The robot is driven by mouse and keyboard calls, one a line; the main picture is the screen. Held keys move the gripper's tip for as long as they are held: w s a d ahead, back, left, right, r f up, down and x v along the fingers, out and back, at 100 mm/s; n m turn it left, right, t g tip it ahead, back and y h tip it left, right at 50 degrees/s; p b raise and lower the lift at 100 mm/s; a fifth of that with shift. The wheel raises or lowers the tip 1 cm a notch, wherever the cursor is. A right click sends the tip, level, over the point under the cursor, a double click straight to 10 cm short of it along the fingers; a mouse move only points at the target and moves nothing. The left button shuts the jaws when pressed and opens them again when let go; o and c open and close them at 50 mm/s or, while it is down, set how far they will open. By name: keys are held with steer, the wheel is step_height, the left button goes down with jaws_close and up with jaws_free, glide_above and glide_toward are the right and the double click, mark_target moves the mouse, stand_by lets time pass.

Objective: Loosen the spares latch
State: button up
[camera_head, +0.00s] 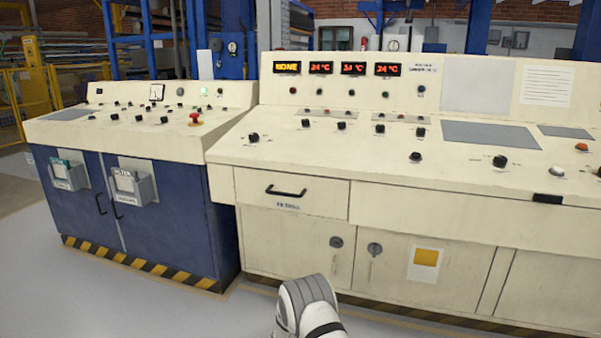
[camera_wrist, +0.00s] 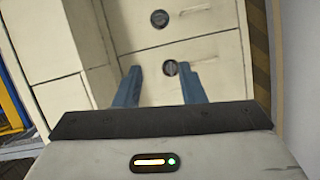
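Two dark round latches are on the cream cabinet doors below the drawer. The left latch (camera_head: 336,242) is near the right edge of the left door. The right latch (camera_head: 374,249) is on the neighbouring door. No label naming the spares latch is readable. In the wrist view, which is turned sideways, one latch (camera_wrist: 169,67) shows between the finger tips and the other latch (camera_wrist: 160,18) near the top. My gripper (camera_wrist: 160,68) is open, with its blue fingers apart and nothing held. Contact with the latch cannot be told. The head view shows only my arm, not the fingers.
A drawer with a black handle (camera_head: 286,192) is above the left door. A blue cabinet (camera_head: 150,210) stands at the left. A yellow-marked card (camera_head: 425,262) is on the right door. Striped hazard edging (camera_head: 140,263) runs along the base. The grey floor (camera_head: 110,300) at front left is clear.

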steer(key=w+a+r+m+y+p, duration=0.1)
steer(key=w+r+y+p, duration=0.2)
steer(key=r, duration=0.8)
steer(key=a+r+m+y+p, duration=0.1)
steer(key=r+y+p, duration=0.25)
steer(key=r, duration=0.75)
steer(key=s+r+g+y+p, duration=0.1)
steer(key=s+r+y+p, duration=0.2)
steer(key=r, duration=0.5)
steer(key=s+r+m+g+y+p, duration=0.1)
steer(key=s+r+p, duration=0.35)
steer(key=r, duration=0.25)
steer(key=s+r+g+y+p, duration=0.1)
steer(key=s+r+p, duration=0.2)
steer(key=s+r, duration=0.35)
steer(key=s+d+r+m+g+p, duration=0.2)
steer(key=s+d+r+p, duration=0.1)
steer(key=s, duration=0.8)
steer(key=s+d+r+m+g+p, duration=0.1)
steer(key=s+d+r+g+p, duration=0.2)
steer(key=s+r, duration=0.5)
steer(key=s+d+r+m+g+p, duration=0.2)
steer(key=s+r+p, duration=0.3)
steer(key=s, duration=1)
steer(key=shift+s+d+r+m+g+h+p, duration=0.25)
steer(key=shift+d+r+m+g+h+p, duration=0.15)
steer(key=shift+d, duration=0.2)
steer(key=shift+c, duration=0.4)
